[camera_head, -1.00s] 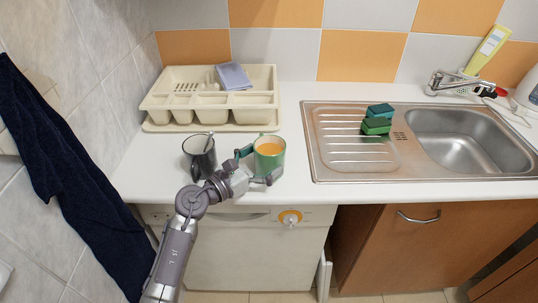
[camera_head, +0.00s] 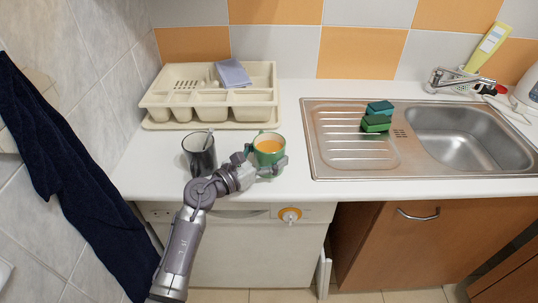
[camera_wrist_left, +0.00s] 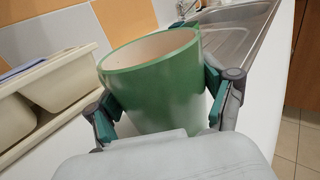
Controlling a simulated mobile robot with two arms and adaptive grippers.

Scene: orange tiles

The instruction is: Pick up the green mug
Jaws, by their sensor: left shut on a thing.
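The green mug (camera_head: 268,147) is near the front of the white counter in the head view, its inside orange there. It fills the middle of the left wrist view (camera_wrist_left: 160,90), where its rim and pale inside show. My left gripper (camera_head: 264,163) is shut on the mug, with a finger on either side of its body. Both fingers touch or nearly touch the wall in the left wrist view (camera_wrist_left: 160,108). Whether the mug's base is on the counter or just above it I cannot tell. My right gripper is not in view.
A dark mug (camera_head: 200,158) with a utensil in it stands just left of my gripper. A cream cutlery tray (camera_head: 160,103) with a blue-grey cloth (camera_head: 234,74) is behind. A steel sink (camera_head: 455,140) with sponges (camera_head: 376,122) on its drainer is at the right.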

